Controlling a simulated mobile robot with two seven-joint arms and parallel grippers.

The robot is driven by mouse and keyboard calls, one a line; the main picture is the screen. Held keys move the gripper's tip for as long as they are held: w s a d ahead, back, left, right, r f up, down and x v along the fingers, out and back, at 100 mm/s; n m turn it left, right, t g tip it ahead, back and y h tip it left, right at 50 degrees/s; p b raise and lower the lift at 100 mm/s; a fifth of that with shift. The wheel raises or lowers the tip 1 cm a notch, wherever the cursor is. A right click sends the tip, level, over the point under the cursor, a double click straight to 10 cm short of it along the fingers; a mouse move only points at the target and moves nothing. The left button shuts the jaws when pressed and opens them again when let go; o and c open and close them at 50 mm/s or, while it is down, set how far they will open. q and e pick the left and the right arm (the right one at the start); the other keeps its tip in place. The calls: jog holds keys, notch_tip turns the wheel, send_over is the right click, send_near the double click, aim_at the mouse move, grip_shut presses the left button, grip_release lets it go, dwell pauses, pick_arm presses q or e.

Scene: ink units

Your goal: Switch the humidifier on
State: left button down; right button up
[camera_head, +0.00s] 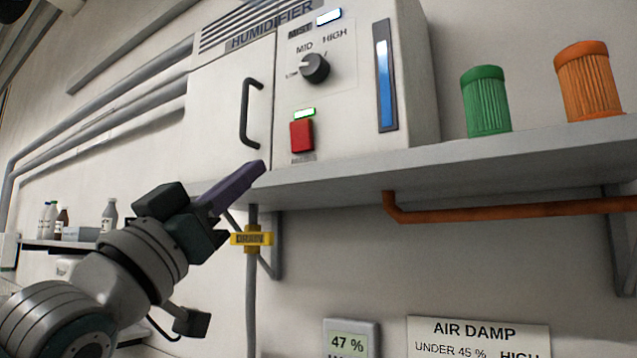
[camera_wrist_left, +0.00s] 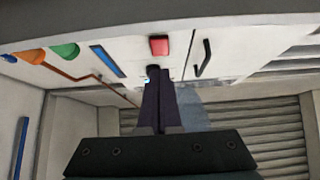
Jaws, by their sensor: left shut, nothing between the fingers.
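The humidifier (camera_head: 228,110) is a pale cabinet standing on a grey shelf. Its red switch (camera_head: 301,136) is low on the front, with a bright green-edged lamp (camera_head: 304,113) just above it. The switch also shows in the left wrist view (camera_wrist_left: 159,45), beyond the fingertips. A bright pale lamp (camera_head: 329,17) is beside the MIST label. The black mist knob (camera_head: 314,68) has a white mark towards its left side. My left gripper (camera_head: 260,167) is shut and empty, its purple fingertips below and left of the switch, seemingly apart from it. My right gripper is not in view.
The shelf edge (camera_head: 450,167) runs just right of my fingertips. A black door handle (camera_head: 248,113) is left of the switch. A yellow drain valve (camera_head: 251,239) is below. Green (camera_head: 486,101) and orange (camera_head: 588,82) ribbed containers stand at right. A display (camera_head: 351,340) reads 47 %.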

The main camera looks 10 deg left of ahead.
pick_arm(q)
jog(key=shift+s+a+f+b, duration=0.2)
jog(key=shift+s+f+b, duration=0.25)
jog(key=shift+f, duration=0.25)
jog(key=shift+s+a+f+b, duration=0.15)
jog(key=shift+s+f+b, duration=0.15)
jog(key=shift+s+f, duration=0.3)
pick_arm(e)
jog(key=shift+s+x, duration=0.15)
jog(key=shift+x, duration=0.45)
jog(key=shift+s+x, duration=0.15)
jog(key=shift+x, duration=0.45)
pick_arm(q)
jog(key=shift+w, duration=0.1)
